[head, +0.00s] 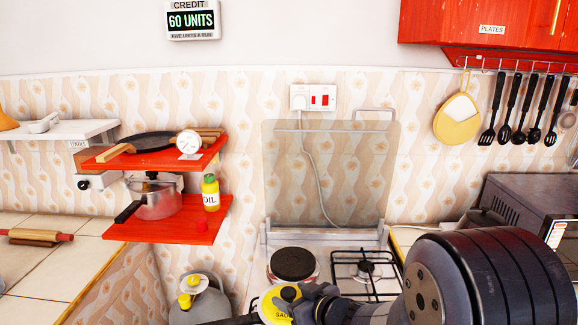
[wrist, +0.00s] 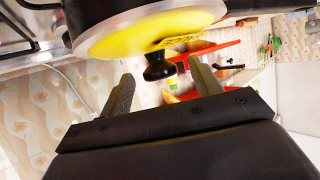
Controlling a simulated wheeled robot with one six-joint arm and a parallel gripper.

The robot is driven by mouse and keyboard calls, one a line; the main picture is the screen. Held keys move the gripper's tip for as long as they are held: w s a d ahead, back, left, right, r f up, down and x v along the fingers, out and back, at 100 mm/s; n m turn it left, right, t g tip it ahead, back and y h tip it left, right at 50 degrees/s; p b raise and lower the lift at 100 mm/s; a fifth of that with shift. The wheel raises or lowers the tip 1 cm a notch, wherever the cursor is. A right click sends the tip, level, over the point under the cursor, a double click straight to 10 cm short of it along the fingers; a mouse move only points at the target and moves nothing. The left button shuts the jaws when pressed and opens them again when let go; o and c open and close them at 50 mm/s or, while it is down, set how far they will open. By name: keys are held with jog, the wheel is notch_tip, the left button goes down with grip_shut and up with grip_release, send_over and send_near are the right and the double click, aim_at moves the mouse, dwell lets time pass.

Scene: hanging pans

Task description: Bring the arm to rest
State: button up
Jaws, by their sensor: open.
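My arm comes in from the lower right of the head view, and my gripper (head: 312,296) is low over the stove at the bottom. In the wrist view my gripper (wrist: 161,71) is open, with its two fingers apart. A round yellow lid (wrist: 150,32) with a metal rim and a black knob lies just beyond the fingers. The knob (wrist: 158,68) shows between the fingertips, with gaps on both sides. In the head view the yellow lid (head: 268,303) is partly hidden by my gripper.
The stove has a dark hotplate (head: 293,264) and a gas burner (head: 367,268), with a raised glass cover (head: 330,165) behind. Red shelves (head: 165,232) hold a pot and an oil bottle at left. A kettle (head: 200,303) stands left of the stove; a microwave (head: 530,210) is at right.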

jog(key=shift+x, duration=1.05)
jog(key=shift+r, duration=0.15)
jog(key=shift+s+d, duration=0.1)
